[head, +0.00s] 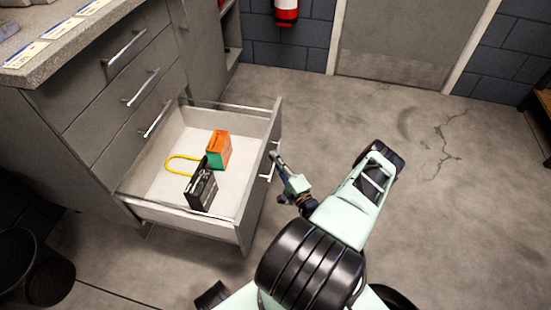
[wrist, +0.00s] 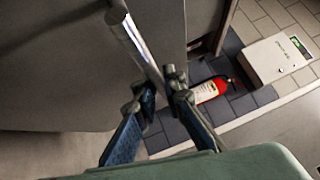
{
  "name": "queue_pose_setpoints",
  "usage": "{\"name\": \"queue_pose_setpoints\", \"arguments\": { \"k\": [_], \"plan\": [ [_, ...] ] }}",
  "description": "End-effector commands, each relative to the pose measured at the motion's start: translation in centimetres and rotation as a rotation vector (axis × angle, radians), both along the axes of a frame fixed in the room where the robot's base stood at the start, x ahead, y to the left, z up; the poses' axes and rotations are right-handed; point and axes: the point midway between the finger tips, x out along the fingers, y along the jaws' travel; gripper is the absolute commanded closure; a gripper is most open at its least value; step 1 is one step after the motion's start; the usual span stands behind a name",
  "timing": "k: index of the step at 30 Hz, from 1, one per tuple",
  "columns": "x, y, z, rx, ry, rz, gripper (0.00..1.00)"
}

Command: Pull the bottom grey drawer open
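The bottom grey drawer (head: 258,190) stands far out from the cabinet, its white inside showing. Its bar handle (head: 266,177) is on the front face. In the wrist view the handle (wrist: 135,42) runs down from the top to my fingertips. My gripper (head: 277,158) is at the handle from the right. In the wrist view my gripper (wrist: 162,88) has its two fingertips close together on either side of the handle's lower end, and it looks shut on it. The exact contact is partly hidden.
The drawer holds an orange-green box (head: 219,149), a black box (head: 201,188) and a yellow U-shaped item (head: 183,157). Closed drawers (head: 110,90) are above. A black bin (head: 38,270) stands at lower left. A fire extinguisher (head: 286,12) hangs at the back. Floor right is clear.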

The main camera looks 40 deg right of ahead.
Motion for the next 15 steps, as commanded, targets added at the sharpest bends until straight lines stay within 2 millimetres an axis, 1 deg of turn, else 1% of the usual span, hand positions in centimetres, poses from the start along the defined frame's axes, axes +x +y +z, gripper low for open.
{"name": "queue_pose_setpoints", "arguments": {
  "k": [1,3,4,11,15],
  "plan": [
    [-0.01,0.12,-0.08,0.002,0.002,0.002,0.84],
    [0.00,0.06,-0.05,0.001,0.001,0.000,0.76],
    [0.01,0.04,-0.04,0.001,0.001,-0.001,0.75],
    [0.03,-0.10,0.02,-0.001,0.000,-0.002,0.75],
    [0.05,-0.19,0.61,-0.002,0.000,-0.003,0.75]
  ]
}}
